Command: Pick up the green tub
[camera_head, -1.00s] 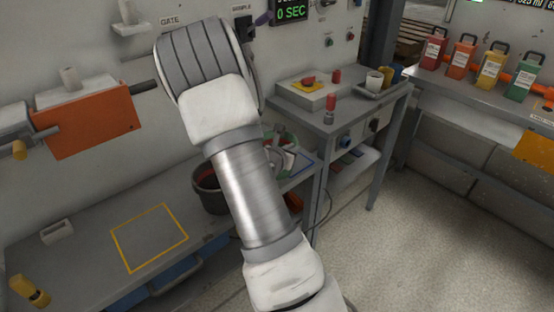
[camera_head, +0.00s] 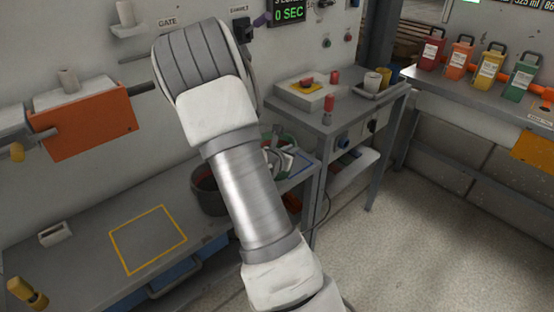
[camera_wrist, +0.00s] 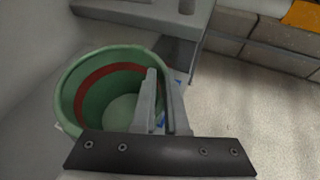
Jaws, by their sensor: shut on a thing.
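The green tub (camera_wrist: 75,97) fills the left half of the wrist view, open at the top, with a red band inside. My gripper (camera_wrist: 163,95) has its two fingers at the tub's right wall, one inside and one outside, shut on that wall. In the head view the green tub (camera_head: 285,140) shows only in part behind my arm, and my gripper is mostly hidden there.
A dark bucket (camera_head: 207,190) stands beside my arm on the grey bench (camera_head: 85,232). A blue-outlined square (camera_head: 303,165) is near the tub. A yellow-outlined square (camera_head: 148,240) is empty. A side table (camera_head: 335,118) stands behind, and several coloured jugs (camera_head: 488,68) stand on the right shelf.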

